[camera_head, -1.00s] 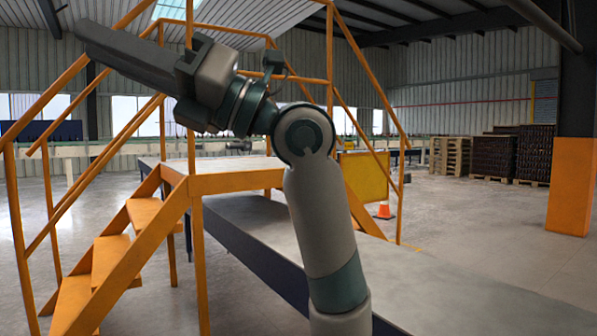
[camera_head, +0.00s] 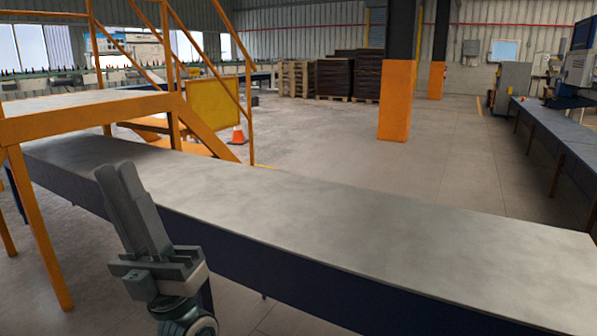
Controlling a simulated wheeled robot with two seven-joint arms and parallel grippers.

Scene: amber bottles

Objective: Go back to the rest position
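My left gripper (camera_head: 117,170) is in the lower left of the head view, with its fingers pointing up. The two grey fingers lie side by side against each other, and I see nothing held between them. The gripper appears in front of the near edge of a long grey-topped table (camera_head: 330,215); the picture does not clearly show its distance from that edge. My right gripper is not in view. No bottle shows near the gripper.
Orange stairs and railings (camera_head: 172,70) stand at the left. Behind them are a yellow panel (camera_head: 213,107) and an orange cone (camera_head: 238,135). An orange-based pillar (camera_head: 396,100) stands past the table, and another bench (camera_head: 565,140) runs along the right. The tabletop is bare.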

